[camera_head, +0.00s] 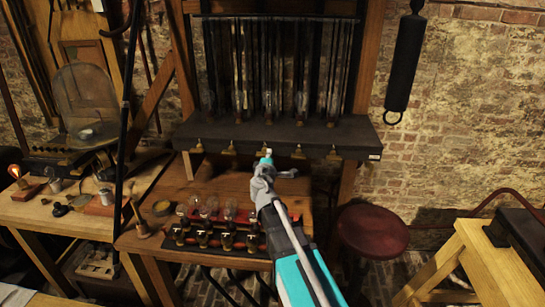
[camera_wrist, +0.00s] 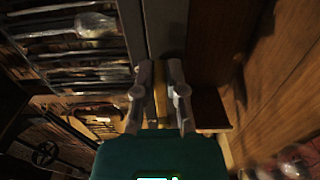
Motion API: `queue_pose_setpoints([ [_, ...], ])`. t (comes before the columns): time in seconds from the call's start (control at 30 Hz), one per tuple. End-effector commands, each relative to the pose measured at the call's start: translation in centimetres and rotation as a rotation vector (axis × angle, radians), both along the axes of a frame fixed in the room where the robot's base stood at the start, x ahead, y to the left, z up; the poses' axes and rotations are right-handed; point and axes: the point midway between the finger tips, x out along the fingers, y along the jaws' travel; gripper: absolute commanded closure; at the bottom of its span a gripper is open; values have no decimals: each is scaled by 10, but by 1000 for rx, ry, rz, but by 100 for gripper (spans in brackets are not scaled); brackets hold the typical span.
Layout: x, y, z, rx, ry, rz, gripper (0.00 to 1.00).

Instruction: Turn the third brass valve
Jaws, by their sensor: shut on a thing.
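Several small brass valves hang in a row along the front edge of a dark shelf (camera_head: 340,133) in the head view. The two left of my gripper are the first valve (camera_head: 196,148) and the second valve (camera_head: 231,149). Two more, the fourth valve (camera_head: 298,152) and the fifth valve (camera_head: 333,153), hang to its right. My gripper (camera_head: 267,160) is at the middle place in the row and mostly hides the third valve. In the wrist view my gripper (camera_wrist: 161,85) is shut on a narrow brass piece, the third valve (camera_wrist: 160,98), between its fingers.
Glass tubes and bulbs (camera_head: 268,100) stand on and above the shelf. Below, a wooden bench (camera_head: 165,190) carries a rack of glass bulbs and brass fittings. A red round stool (camera_head: 372,232) stands at the right. A black cylinder (camera_head: 405,62) hangs on the brick wall.

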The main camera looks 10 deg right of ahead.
Motion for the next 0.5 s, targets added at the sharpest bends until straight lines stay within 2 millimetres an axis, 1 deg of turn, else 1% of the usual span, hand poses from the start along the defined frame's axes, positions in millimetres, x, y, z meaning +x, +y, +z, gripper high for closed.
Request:
queue_pose_setpoints([
  [0.03, -3, -2, -1, 8, -1, -7, 100],
  [0.4, -3, -2, -1, 13, -2, -7, 100],
  [0.43, -3, -2, -1, 13, -2, -7, 81],
  [0.5, -3, -2, -1, 13, -2, -6, 68],
])
